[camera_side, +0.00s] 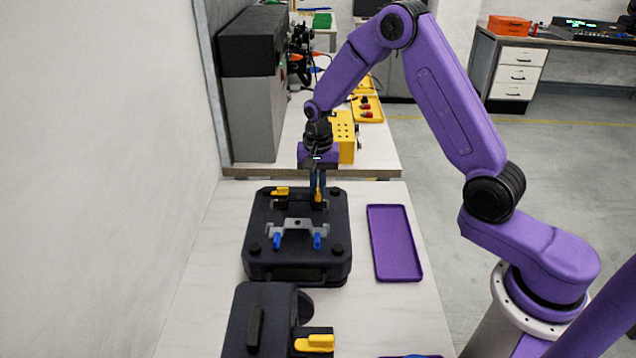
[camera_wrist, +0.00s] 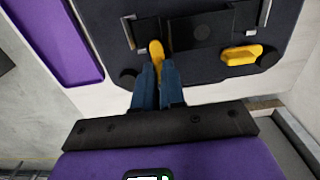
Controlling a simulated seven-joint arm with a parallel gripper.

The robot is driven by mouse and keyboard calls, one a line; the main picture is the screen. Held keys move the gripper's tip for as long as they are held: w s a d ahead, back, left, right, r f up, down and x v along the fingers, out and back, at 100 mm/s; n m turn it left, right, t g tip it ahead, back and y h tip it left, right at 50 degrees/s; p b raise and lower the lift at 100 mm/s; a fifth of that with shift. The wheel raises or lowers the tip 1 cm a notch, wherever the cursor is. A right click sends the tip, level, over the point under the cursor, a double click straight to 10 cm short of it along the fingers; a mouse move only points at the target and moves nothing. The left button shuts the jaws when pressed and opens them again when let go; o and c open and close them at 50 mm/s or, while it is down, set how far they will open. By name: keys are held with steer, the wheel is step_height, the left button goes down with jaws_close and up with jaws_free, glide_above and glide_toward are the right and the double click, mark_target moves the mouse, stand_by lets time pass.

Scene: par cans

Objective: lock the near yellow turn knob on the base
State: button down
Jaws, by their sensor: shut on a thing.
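The black base (camera_side: 256,238) lies on the white table, with two yellow turn knobs at its far end. My gripper (camera_side: 318,194) points down over the right-hand knob. In the wrist view, the blue fingers of my gripper (camera_wrist: 159,72) are shut on this yellow knob (camera_wrist: 156,51), which shows just beyond the fingertips with its length running up and down the picture. The other yellow knob (camera_side: 280,191) is apart from the fingers; in the wrist view this second knob (camera_wrist: 241,54) lies sideways. The held knob's lower part is hidden by the fingers.
A grey bracket (camera_side: 297,224) with two blue knobs (camera_side: 317,241) sits mid-base. A purple tray (camera_side: 395,243) lies right of the base. A black unit with a yellow lever (camera_side: 314,343) stands in front. A yellow box (camera_side: 343,135) stands behind on another table.

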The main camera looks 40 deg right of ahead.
steer(key=shift+w, duration=0.1)
stand_by(0.3)
steer(key=c, duration=1.5)
jaws_free()
step_height(320, 180, up, 18)
steer(key=shift+f, duration=0.25)
steer(key=s+a+n, duration=0.4)
steer(key=s+n, duration=0.1)
steer(key=s, duration=0.3)
steer(key=s+a+n, duration=0.4)
steer(key=s+n, duration=0.2)
steer(key=s, duration=0.2)
steer(key=s+d+f+n, duration=0.1)
steer(key=s+d+n, duration=0.1)
steer(key=s+n, duration=0.3)
steer(key=s+d+f+n, duration=0.2)
steer(key=s+n, duration=0.3)
steer(key=s, duration=0.9)
steer(key=shift+s+d+f+n, duration=0.15)
steer(key=shift+s+f+n, duration=0.1)
steer(key=shift+f+n, duration=0.05)
